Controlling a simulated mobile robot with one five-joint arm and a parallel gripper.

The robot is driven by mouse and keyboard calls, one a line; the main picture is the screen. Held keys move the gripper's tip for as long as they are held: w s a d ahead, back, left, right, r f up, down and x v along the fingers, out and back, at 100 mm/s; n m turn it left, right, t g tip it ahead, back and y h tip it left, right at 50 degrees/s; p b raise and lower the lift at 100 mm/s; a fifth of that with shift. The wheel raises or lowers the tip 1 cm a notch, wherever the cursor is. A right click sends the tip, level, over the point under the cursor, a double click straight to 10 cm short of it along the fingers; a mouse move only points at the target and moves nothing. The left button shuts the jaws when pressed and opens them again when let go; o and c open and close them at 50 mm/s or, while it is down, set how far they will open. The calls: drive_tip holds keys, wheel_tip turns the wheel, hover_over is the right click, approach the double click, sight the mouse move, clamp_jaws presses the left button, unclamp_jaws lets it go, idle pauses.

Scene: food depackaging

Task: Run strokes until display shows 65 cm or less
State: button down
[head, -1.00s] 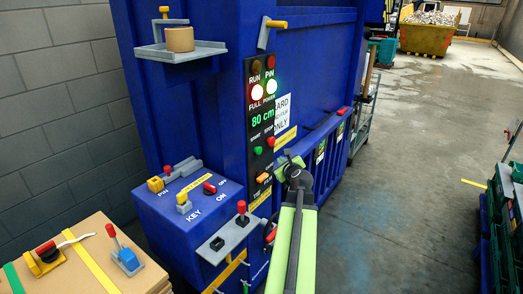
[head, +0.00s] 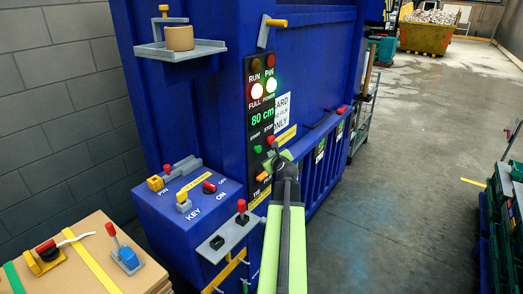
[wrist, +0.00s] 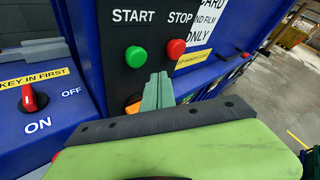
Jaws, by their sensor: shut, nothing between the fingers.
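The display (head: 262,120) on the black control panel reads 80 cm in green. Below it are the green START button (head: 258,149) and the red STOP button (head: 270,139); both also show in the wrist view, START (wrist: 136,57) and STOP (wrist: 176,49). My gripper (wrist: 160,78) is shut and empty, its fingertips just below and between the two buttons in the wrist view. It looks apart from both, though the exact gap cannot be told. In the head view my gripper (head: 273,151) covers part of the panel.
A blue key box (head: 190,205) with a red switch marked ON and OFF stands left of the panel. A grey shelf with a red-knobbed lever (head: 241,219) juts out below. Cardboard (head: 85,255) lies at lower left. Open floor (head: 400,200) is on the right.

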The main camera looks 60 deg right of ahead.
sight(258, 149)
drive_tip(key=shift+w, duration=1.15)
drive_tip(key=shift+w, duration=0.1)
idle(1.1)
drive_tip(key=shift+w, duration=0.3)
